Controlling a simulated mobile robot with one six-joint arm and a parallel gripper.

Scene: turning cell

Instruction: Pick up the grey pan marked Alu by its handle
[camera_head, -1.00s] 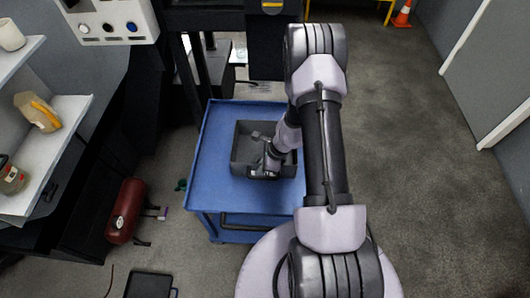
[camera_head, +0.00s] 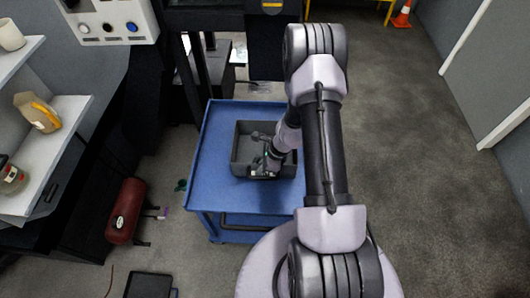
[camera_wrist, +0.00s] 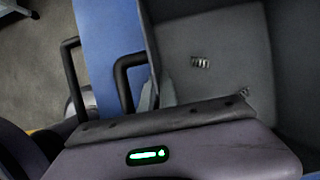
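The grey pan (camera_head: 243,147) is an open box on the blue cart (camera_head: 212,150). In the wrist view its inside (camera_wrist: 222,65) fills the upper right, with a small mark (camera_wrist: 201,62) too blurred to read. Its black looped handle (camera_wrist: 122,78) sticks out to the left there, and its lower end passes behind my gripper body. My gripper (camera_head: 262,173) is at the pan's near side in the head view.
The cart's own black handle (camera_wrist: 70,65) shows left of the pan's handle in the wrist view. A red tank (camera_head: 125,211) and a dark flat case (camera_head: 149,286) are on the floor at left.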

